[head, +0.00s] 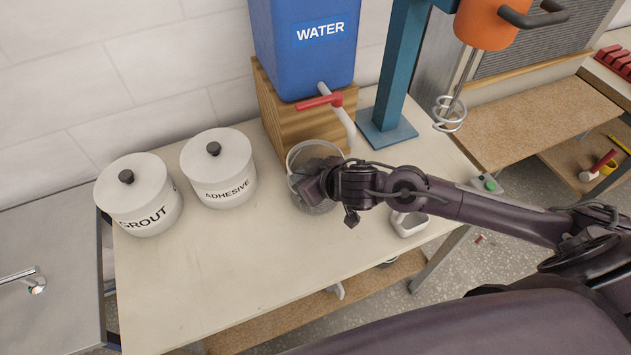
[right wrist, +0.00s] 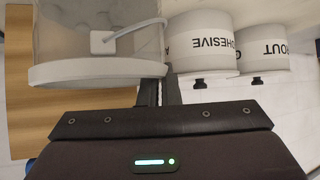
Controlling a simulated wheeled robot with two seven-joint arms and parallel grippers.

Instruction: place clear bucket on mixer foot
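The clear bucket (head: 302,158) stands on the table in front of the wooden block, close to the tap. My right gripper (head: 312,190) is at its near side and hides part of it. In the right wrist view the bucket (right wrist: 95,72) shows at the upper left, its pale rim and wire handle visible. The fingers of my right gripper (right wrist: 160,92) are close together at the edge of the rim and look shut on its wall. The mixer foot (head: 387,132) is a flat teal plate under a teal column, bare on top. My left gripper is not in view.
A blue water tank (head: 305,60) with a red-handled tap (head: 322,100) sits on a wooden block (head: 280,122). Grout (head: 145,205) and adhesive (head: 218,172) pots stand left. The orange mixer with its whisk (head: 450,112) hangs right of the foot. A small white container (head: 408,225) is near my arm.

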